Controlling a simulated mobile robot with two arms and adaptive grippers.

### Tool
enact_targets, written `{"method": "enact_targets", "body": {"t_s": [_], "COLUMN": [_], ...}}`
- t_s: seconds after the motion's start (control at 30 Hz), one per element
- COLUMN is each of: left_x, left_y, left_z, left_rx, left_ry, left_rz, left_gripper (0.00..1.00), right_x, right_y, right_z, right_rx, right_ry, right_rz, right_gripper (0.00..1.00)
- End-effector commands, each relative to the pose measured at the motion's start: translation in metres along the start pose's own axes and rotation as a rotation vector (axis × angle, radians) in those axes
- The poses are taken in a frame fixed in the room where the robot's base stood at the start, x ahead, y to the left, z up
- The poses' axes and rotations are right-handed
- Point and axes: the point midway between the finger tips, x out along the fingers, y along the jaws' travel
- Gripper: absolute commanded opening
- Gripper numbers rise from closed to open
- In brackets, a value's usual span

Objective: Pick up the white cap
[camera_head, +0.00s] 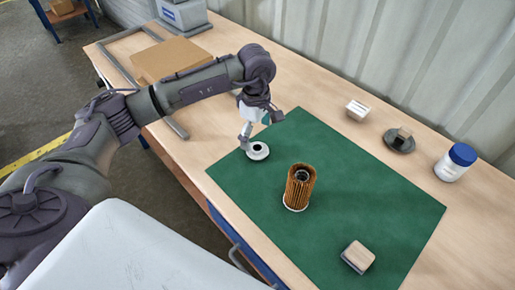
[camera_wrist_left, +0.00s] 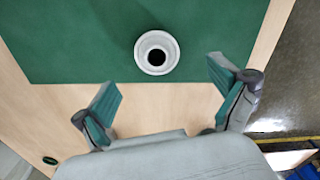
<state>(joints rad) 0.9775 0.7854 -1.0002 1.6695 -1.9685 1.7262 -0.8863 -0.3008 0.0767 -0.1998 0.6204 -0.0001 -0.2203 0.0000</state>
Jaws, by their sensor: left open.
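The white cap (camera_head: 257,151) is a round ring-shaped piece with a dark hole in its middle. It lies on the green mat (camera_head: 330,175) near the mat's left corner. In the left wrist view the cap (camera_wrist_left: 157,53) lies on the mat beyond the fingertips. My left gripper (camera_head: 260,128) is open and empty, above and close to the cap. In the wrist view its two green-padded fingers (camera_wrist_left: 164,85) stand wide apart, with the cap between their lines but ahead of them. My right gripper is in neither view.
A brown pleated filter cartridge (camera_head: 299,188) stands upright on the mat. A wooden-topped block (camera_head: 357,257) lies near the mat's front. Behind the mat are a white brush-like block (camera_head: 357,109), a dark round piece (camera_head: 399,140) and a blue-lidded jar (camera_head: 455,162). A cardboard box (camera_head: 170,60) lies at the left.

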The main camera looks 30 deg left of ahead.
Motion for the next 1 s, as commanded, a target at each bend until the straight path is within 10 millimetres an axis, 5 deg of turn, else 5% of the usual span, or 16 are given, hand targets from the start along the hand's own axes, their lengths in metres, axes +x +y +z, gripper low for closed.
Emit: {"method": "enact_targets", "body": {"t_s": [0.5,0.77,1.0], "left_x": [0.055,0.058,0.058], "left_y": [0.004,0.004,0.004], "left_z": [0.003,0.003,0.003], "left_rx": [-0.001,0.0,-0.001], "left_ry": [-0.001,-0.001,-0.001], "left_rz": [0.0,0.002,0.001], "left_gripper": [0.97,0.97,0.57], "right_x": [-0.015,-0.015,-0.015], "right_y": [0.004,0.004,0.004], "right_z": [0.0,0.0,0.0], "right_rx": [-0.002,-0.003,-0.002], "right_ry": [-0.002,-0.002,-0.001], "right_rz": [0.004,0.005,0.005], "right_gripper": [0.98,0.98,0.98]}}
